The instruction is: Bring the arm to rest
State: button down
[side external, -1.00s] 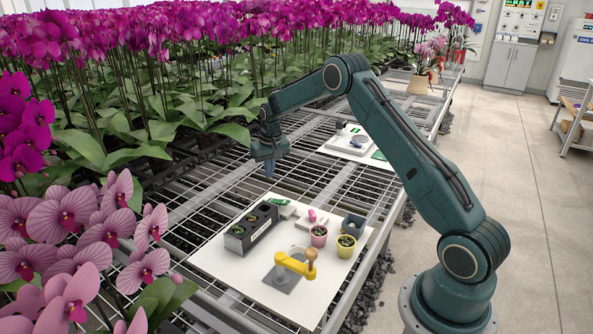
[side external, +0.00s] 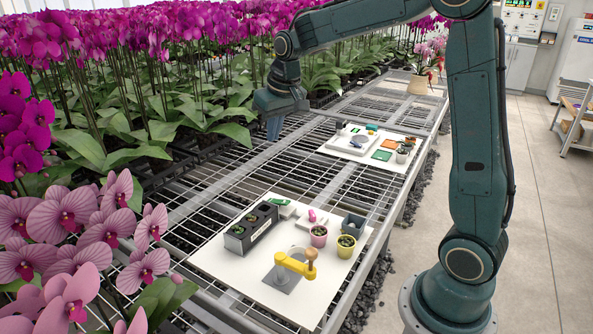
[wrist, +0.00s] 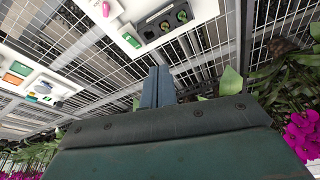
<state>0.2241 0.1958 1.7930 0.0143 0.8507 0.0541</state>
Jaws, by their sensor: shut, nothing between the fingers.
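My gripper (side external: 273,128) hangs above the wire-mesh bench, fingers pointing down, beside the orchid rows. In the wrist view its fingers (wrist: 157,85) lie close together with nothing between them. It is clear of both white boards and touches nothing that I can see. My arm reaches up from its base at the right and over the bench.
A farther board (side external: 335,150) carries small items. Orchids (side external: 200,120) stand densely at left and behind.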

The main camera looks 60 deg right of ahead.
jog(key=s+a+r+n+t, duration=0.1)
jog(key=s+a+r, duration=0.2)
jog(key=s, duration=0.3)
jog(key=s+a+r+n, duration=0.1)
jog(key=s+a+r, duration=0.1)
jog(key=s+a, duration=0.35)
jog(key=s+a+f+n+t, duration=0.1)
jog(key=s+a+f, duration=0.1)
jog(key=s, duration=1.3)
jog(key=shift+f+y, duration=0.4)
jog(key=c, duration=2.2)
grip_release()
